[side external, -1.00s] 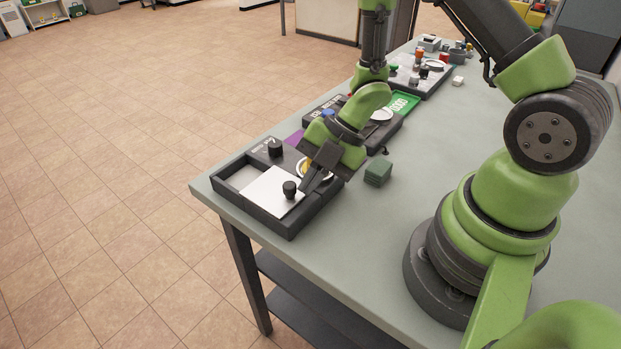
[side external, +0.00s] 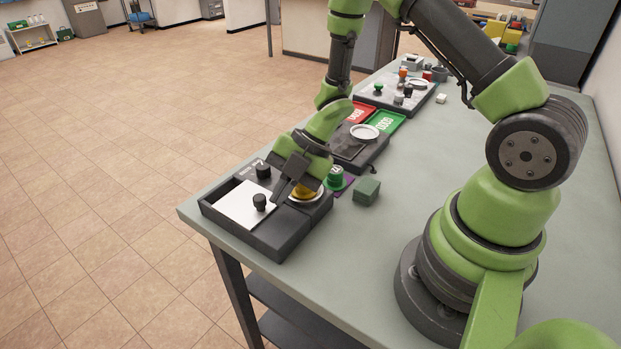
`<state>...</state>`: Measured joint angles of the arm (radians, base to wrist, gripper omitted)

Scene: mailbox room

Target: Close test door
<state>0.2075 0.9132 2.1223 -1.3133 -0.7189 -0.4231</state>
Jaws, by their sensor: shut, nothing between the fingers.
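The test door looks to be the white sliding panel (side external: 238,206) with a black knob (side external: 259,202), set in a dark grey box (side external: 282,243) at the near left corner of the table. A narrow dark gap shows along the panel's upper left side. My gripper (side external: 278,195) is shut and empty, pointing down just right of the knob. I cannot tell whether its tips touch the knob. A second black knob (side external: 263,171) stands on the box's back rim. My gripper partly covers a yellow button (side external: 308,189) in a pale ring at the box's right.
A green round piece (side external: 336,175) on a purple mat and a green block (side external: 366,191) stand right of the box. Behind are a dark unit with a white disc (side external: 365,132), red (side external: 363,111) and green (side external: 386,122) trays, and another panel (side external: 405,95).

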